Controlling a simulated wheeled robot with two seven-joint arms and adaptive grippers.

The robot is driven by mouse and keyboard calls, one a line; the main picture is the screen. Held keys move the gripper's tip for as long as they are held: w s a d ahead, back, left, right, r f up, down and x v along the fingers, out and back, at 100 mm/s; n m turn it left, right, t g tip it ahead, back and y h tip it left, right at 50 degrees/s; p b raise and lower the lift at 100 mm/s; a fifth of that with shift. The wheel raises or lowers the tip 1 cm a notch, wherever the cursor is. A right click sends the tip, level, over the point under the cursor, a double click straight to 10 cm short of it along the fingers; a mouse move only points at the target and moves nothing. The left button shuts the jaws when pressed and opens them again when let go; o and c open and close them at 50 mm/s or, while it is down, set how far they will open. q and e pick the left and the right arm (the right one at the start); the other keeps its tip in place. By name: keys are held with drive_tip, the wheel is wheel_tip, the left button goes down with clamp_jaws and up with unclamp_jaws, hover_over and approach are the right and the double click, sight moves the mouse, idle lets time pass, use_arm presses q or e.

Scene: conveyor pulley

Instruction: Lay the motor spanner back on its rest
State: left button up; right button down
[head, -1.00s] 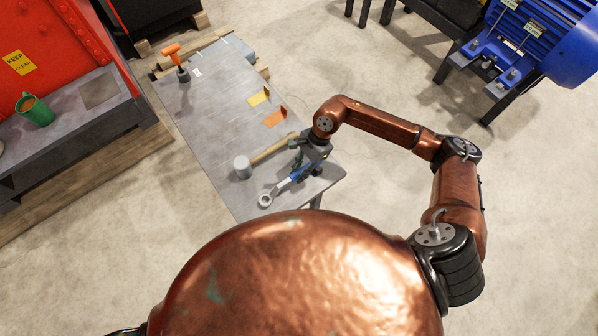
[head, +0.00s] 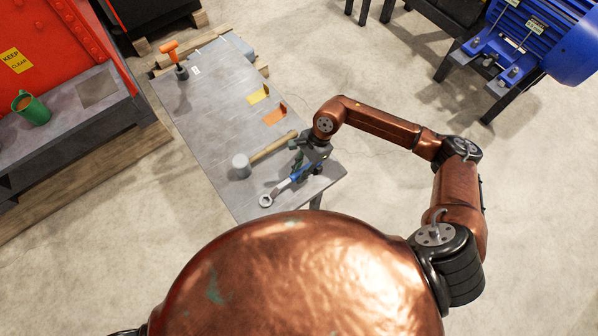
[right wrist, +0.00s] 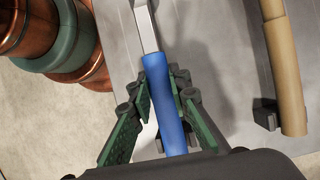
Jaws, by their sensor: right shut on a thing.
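The motor spanner (head: 284,188) has a blue handle and a grey ring end. It lies low over the near end of the grey bench, its ring end pointing to the lower left. My right gripper (head: 298,168) is shut on the blue handle. In the right wrist view, the green finger pads of the gripper (right wrist: 160,108) stand on both sides of the handle (right wrist: 165,100). A small dark block (right wrist: 161,143) shows partly behind the handle; I cannot tell whether the spanner touches it. My left gripper is out of view.
A mallet (head: 273,148) lies close behind the spanner on the bench (head: 215,110). Orange and yellow cards (head: 275,117) and an orange-handled tool (head: 172,58) are farther back. A red machine with a green mug (head: 34,112) stands left; a blue motor (head: 540,35) stands right.

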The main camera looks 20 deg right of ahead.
drive_tip(key=shift+f, duration=0.2)
drive_tip(key=c, duration=1.7)
unclamp_jaws()
drive_tip(key=shift+c, duration=0.2)
drive_tip(key=shift+p+v, duration=1)
drive_tip(key=shift+v, duration=3.05)
